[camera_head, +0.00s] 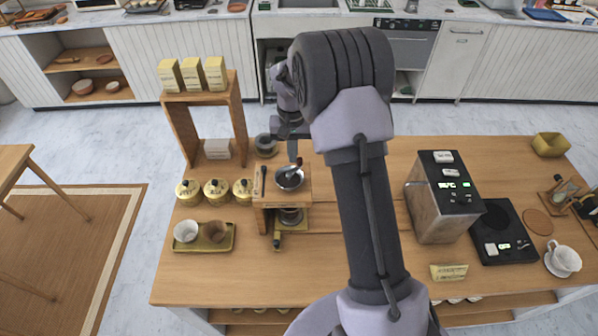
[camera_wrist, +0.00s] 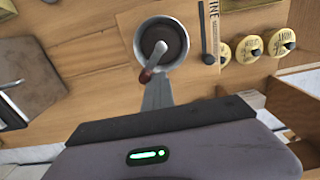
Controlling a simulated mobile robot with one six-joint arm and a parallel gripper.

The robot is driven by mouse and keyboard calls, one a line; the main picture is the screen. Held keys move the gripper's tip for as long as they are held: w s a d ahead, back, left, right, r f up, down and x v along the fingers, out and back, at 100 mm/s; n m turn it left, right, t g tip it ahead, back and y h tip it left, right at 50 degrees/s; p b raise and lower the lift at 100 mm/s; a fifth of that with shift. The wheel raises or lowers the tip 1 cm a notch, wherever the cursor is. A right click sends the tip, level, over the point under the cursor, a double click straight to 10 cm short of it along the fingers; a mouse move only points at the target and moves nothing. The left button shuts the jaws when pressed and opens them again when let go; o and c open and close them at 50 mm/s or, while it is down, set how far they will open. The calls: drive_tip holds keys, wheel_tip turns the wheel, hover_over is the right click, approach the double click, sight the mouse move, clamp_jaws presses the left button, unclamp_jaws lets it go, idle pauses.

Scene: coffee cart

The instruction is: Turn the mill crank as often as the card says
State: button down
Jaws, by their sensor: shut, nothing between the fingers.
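The mill (camera_head: 271,216) is a wooden box on the counter with a round metal hopper (camera_head: 290,180) on top. In the wrist view the hopper (camera_wrist: 181,63) holds dark contents, and the metal crank (camera_wrist: 156,55) ends in a dark red knob (camera_wrist: 146,76). My gripper (camera_head: 292,153) hangs over the mill from its back side. Its fingers (camera_wrist: 158,90) are shut and empty, with the tips close by the knob; I cannot tell whether they touch. A small yellow card (camera_head: 449,272) stands at the counter's front; its writing is too small to read.
Several lidded yellow jars (camera_head: 216,190) stand left of the mill, with a cup tray (camera_head: 230,238) in front. A wooden rack (camera_head: 239,120) with yellow packets rises behind them. A metal machine (camera_head: 433,220) and a black scale (camera_head: 508,218) stand right.

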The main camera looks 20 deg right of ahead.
drive_tip(key=shift+s+d, duration=0.1)
drive_tip(key=shift+d, duration=0.1)
drive_tip(key=shift+s+d, duration=0.55)
drive_tip(key=shift+s, duration=0.1)
drive_tip(key=shift+s+b, duration=0.1)
drive_tip(key=shift+b, duration=0.2)
drive_tip(key=shift+s+d+f, duration=0.1)
drive_tip(key=shift+s, duration=0.45)
drive_tip(key=shift+w+d, duration=0.15)
drive_tip(key=shift+w, duration=0.45)
wheel_tip(320, 180, up, 7)
drive_tip(key=p, duration=0.5)
